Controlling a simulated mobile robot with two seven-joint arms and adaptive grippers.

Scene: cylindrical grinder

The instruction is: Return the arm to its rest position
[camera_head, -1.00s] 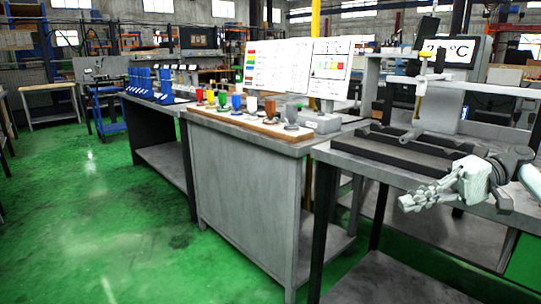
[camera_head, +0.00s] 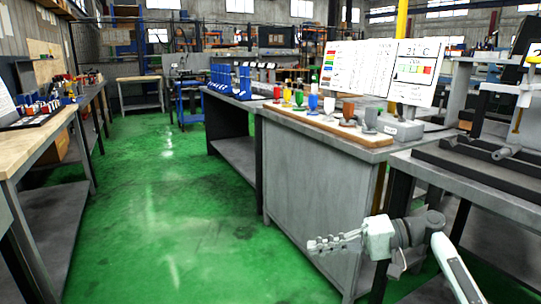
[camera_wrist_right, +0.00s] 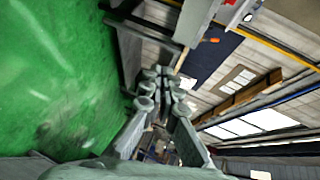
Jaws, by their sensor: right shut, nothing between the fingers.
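My right gripper (camera_head: 335,242) is at the lower right of the head view, in front of the grey cabinet bench and over the green floor side. Its fingers are shut, point left and hold nothing. My right arm comes in from the lower right corner. In the right wrist view the gripper (camera_wrist_right: 165,92) is shut, with bare fingertips. My left gripper does not show.
A grey cabinet bench (camera_head: 310,185) with coloured cups stands behind the gripper. A grinder bench (camera_head: 480,195) is at right. A wooden-topped bench (camera_head: 35,150) stands at left. The green floor (camera_head: 165,210) between them is clear.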

